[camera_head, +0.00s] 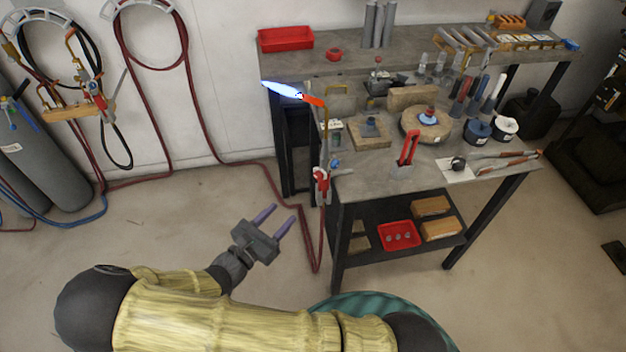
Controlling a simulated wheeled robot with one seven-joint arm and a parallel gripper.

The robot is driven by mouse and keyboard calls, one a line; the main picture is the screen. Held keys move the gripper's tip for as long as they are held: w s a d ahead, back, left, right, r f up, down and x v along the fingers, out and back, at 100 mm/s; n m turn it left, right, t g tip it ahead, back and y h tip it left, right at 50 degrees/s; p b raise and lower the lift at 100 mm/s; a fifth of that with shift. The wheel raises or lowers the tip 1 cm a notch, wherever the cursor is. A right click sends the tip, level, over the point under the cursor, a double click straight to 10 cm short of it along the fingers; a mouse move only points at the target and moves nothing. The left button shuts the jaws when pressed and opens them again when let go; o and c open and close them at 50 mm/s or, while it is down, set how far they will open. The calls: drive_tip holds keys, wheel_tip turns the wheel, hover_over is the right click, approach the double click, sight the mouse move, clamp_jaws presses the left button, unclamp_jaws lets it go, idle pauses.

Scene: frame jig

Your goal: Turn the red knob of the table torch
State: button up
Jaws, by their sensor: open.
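The table torch (321,140) stands upright at the left front edge of the workbench. Its orange tip points left with a blue flame (282,89) burning from it. The red knob (321,179) appears as a red part low on the torch, just below the table top level; its exact shape is too small to tell. A red hose runs down from it. My gripper (276,218) is open and empty, with two purple-grey fingers pointing up and right. It is left of and below the red knob, apart from it, over the floor.
The workbench (365,180) holds a red-handled tool (408,148), a round wooden block (426,124) and several bottles. A red tray (400,234) sits on its lower shelf. Gas cylinders (35,150) and hoses stand at the left wall.

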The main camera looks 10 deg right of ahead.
sight(317, 178)
drive_tip(key=p+x, duration=0.2)
drive_tip(key=x, duration=1.2)
drive_tip(key=shift+w+d, duration=0.15)
drive_tip(key=shift+d, duration=0.05)
drive_tip(key=c, duration=1)
